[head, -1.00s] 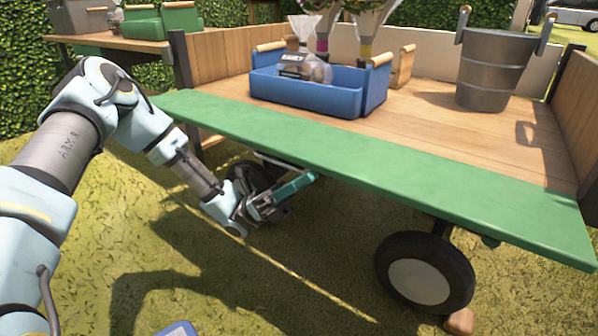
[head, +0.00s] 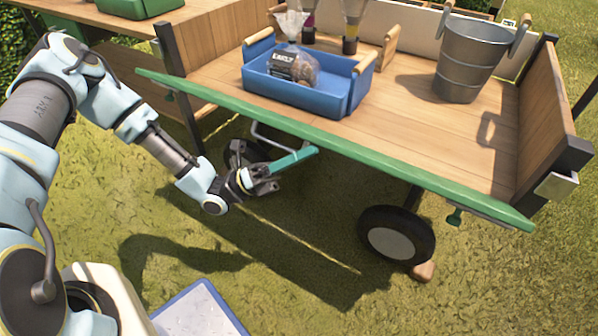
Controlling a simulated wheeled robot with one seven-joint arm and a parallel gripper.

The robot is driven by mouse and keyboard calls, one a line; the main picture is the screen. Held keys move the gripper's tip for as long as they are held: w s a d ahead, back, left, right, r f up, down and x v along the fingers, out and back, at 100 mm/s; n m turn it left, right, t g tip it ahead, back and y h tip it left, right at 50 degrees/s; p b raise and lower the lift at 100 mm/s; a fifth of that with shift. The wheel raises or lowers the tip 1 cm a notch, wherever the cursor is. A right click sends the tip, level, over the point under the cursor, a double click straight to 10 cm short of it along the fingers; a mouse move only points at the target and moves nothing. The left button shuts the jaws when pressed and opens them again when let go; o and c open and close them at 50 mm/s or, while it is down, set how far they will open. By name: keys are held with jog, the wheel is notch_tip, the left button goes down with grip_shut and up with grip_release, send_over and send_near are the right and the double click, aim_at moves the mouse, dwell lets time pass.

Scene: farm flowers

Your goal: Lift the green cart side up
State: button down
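The green cart side (head: 330,145) is a long board along the cart's near edge. It looks tilted outward and is seen nearly edge-on, with its near long edge towards me. A thin grey metal bar (head: 276,141) shows beneath it, left of its middle. My gripper (head: 278,172) is below the board there, close to that bar. A teal bar-shaped piece (head: 298,159) lies at the gripper and overlaps the metal bar. I cannot tell whether the jaws are closed on anything. A green latch knob (head: 455,217) shows under the board's right end.
On the wooden cart bed (head: 400,120) stand a blue crate (head: 300,97) with a bagged item (head: 292,68), and a metal bucket (head: 466,70). A wheel (head: 396,236) is under the cart's right part. A wooden table (head: 125,40) is at the left.

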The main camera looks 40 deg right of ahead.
jog(key=d+r+n+t+p, duration=0.1)
jog(key=r+n+p, duration=0.1)
jog(key=p, duration=0.2)
jog(key=w+d+r+n+t+p, duration=0.1)
jog(key=d+r+n+t+p, duration=0.1)
jog(key=p, duration=0.2)
jog(key=d+r+n+t+p, duration=0.1)
jog(key=r+n+t+p, duration=0.1)
jog(key=r+p, duration=0.1)
jog(key=shift+w+d+r+n+p, duration=0.1)
jog(key=shift+w+d+n+p, duration=0.15)
jog(key=shift+p, duration=0.3)
jog(key=w+d+r+n+t+y+p, duration=0.1)
jog(key=d+r+n+t+y+p, duration=0.1)
jog(key=d+n+p, duration=0.3)
jog(key=shift+w+d+r+t+p, duration=0.25)
jog(key=shift+d+t+p, duration=0.6)
jog(key=shift+p, duration=1.1)
jog(key=shift+d+f, duration=0.1)
jog(key=shift+d, duration=0.05)
